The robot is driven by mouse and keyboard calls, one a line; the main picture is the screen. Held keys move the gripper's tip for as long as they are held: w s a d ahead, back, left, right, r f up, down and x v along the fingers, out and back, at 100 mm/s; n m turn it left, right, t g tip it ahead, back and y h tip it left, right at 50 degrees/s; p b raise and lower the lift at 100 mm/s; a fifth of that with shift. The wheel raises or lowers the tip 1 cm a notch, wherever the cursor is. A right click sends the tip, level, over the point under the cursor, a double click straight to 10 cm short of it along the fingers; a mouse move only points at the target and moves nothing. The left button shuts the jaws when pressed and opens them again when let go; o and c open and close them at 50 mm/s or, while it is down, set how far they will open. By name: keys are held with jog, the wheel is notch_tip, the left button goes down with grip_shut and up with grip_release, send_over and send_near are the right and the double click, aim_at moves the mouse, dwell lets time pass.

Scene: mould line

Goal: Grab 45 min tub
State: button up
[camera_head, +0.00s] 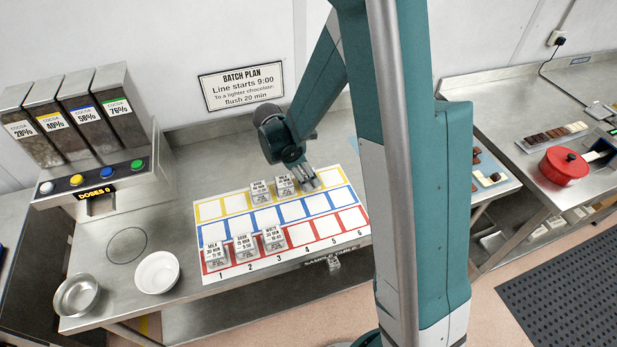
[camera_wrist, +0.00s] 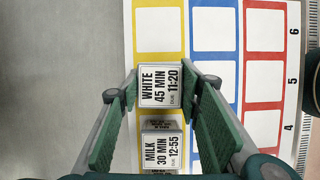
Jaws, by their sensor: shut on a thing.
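The 45 min tub (camera_wrist: 160,86), labelled "WHITE 45 MIN, due 11:20", sits between the fingertips of my gripper (camera_wrist: 160,80) in the wrist view. The fingers touch it on both sides and are shut on it. In the head view my gripper (camera_head: 308,180) is over the right part of the yellow row and mostly hides this tub. I cannot tell whether the tub is lifted off the board. A "MILK 30 MIN" tub (camera_wrist: 162,155) is right beside it in the wrist view.
The numbered board (camera_head: 325,249) has yellow, blue and red rows. Another tub (camera_head: 260,193) stands in the yellow row, and three tubs stand in the red row, including a white one (camera_head: 273,240). The blue row is empty. Bowls (camera_head: 157,273) stand at the front left.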

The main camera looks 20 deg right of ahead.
jog(key=shift+r, duration=0.15)
jog(key=shift+r, duration=4.8)
notch_tip(320, 180, up, 7)
jog(key=p, duration=0.3)
jog(key=shift+p, duration=0.3)
jog(key=shift+s, duration=0.1)
